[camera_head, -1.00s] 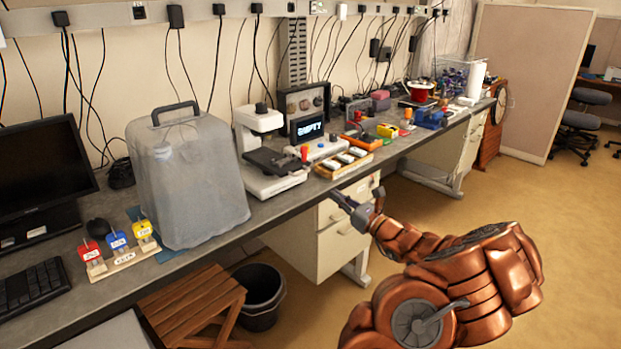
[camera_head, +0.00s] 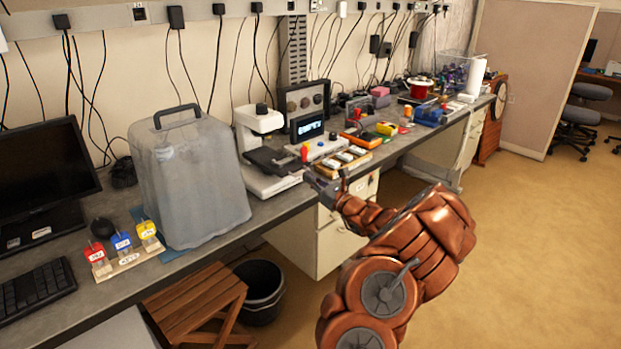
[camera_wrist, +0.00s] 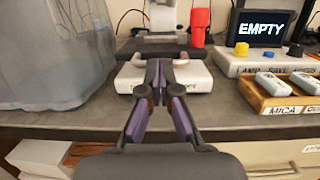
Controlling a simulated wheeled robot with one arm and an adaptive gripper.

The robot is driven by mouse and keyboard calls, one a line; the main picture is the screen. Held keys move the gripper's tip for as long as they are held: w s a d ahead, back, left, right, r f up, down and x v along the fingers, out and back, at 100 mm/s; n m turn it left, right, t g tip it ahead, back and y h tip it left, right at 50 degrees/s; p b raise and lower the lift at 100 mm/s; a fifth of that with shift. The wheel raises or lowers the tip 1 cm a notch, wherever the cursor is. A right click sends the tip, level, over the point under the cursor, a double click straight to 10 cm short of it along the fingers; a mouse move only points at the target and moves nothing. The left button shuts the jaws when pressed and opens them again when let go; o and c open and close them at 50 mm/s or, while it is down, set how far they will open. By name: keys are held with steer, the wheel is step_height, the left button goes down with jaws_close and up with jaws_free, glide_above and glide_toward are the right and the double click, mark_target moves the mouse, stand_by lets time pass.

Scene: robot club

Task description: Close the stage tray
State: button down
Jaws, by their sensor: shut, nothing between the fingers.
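The white microscope-like device (camera_head: 259,122) stands on the bench, with a dark stage tray (camera_head: 272,162) sticking out at its front over the white base. In the wrist view the dark stage tray (camera_wrist: 150,48) lies behind my fingers, above the white base (camera_wrist: 199,78). My gripper (camera_head: 309,178) is shut and empty at the bench's front edge, just right of and in front of the device. In the wrist view my gripper (camera_wrist: 160,66) has its fingertips together in front of the tray and hides part of it. I cannot tell whether they touch it.
A display (camera_wrist: 262,27) reading EMPTY stands to the right. A red upright piece (camera_wrist: 198,24) rises by the tray. A wooden holder (camera_wrist: 286,99) with labelled slides is at right. A grey covered case (camera_head: 188,180) stands left. A stool and bin are below the bench.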

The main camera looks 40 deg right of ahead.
mark_target(291, 166)
steer(key=shift+w, duration=0.15)
steer(key=w+b, duration=0.2)
steer(key=w, duration=0.6)
steer(key=shift+d, duration=0.1)
steer(key=shift+w, duration=0.25)
steer(key=shift+w+r, duration=0.1)
steer(key=shift+r, duration=0.1)
